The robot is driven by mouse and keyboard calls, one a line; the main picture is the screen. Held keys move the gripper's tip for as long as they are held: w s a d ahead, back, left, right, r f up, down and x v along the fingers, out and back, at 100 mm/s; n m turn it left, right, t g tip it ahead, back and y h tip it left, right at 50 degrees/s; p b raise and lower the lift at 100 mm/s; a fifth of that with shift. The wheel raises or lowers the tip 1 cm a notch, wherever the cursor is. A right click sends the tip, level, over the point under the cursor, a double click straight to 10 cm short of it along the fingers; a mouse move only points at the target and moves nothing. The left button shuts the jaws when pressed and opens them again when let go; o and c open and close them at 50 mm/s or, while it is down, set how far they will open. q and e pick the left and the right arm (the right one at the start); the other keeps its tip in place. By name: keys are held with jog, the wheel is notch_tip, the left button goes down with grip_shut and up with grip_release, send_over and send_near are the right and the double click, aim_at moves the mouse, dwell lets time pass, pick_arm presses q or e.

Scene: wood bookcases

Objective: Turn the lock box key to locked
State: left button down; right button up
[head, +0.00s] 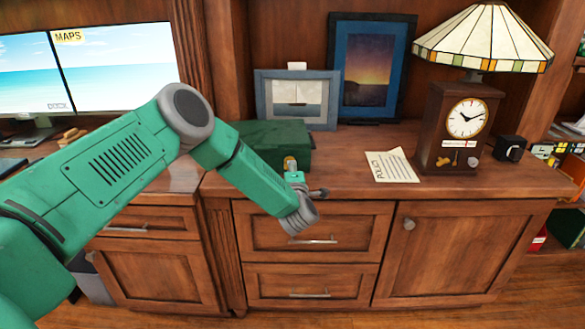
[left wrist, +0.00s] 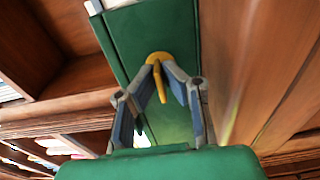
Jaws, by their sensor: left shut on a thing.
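The green lock box (head: 262,140) sits on the wooden cabinet top, in front of two framed pictures. Its green front (left wrist: 125,45) fills the middle of the left wrist view. A yellow lock plate is on that front, and the yellow key (left wrist: 161,82) stands out from it. My left gripper (left wrist: 164,74) is shut on the key, with one finger at each side of it. In the head view my left gripper (head: 292,174) is right at the box front, and its wrist hides part of the cabinet edge. My right gripper is not in view.
A clock (head: 460,125) and a stained-glass lamp (head: 483,40) stand to the right on the cabinet top. A paper (head: 391,166) headed "POLICY" lies between box and clock. Monitors (head: 115,65) stand at the left. The cabinet top around the paper is clear.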

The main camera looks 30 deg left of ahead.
pick_arm(q)
jog(key=shift+s+a+f, duration=0.1)
jog(key=shift+s+f, duration=0.05)
jog(key=shift+f, duration=0.2)
jog(key=c, duration=1.7)
grip_release()
jog(key=shift+r, duration=0.1)
jog(key=v, duration=1.1)
jog(key=shift+s+d, duration=0.25)
jog(key=shift+s, duration=0.05)
